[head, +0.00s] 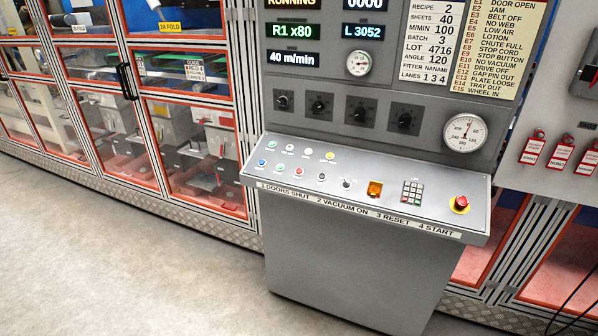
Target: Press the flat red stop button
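A small red button (298,172) sits in the front row on the sloping top of the grey control console (350,270). It looks low and flat, but its exact height is too small to tell. A larger red mushroom button (461,203) on a yellow base stands at the right end of the same top. Neither of my grippers is in view, and nothing covers the buttons.
Near the red button are a green button (280,166), a blue button (262,162), a yellow button (330,156) and a black selector (346,184). Floor (150,270) left of the console is clear.

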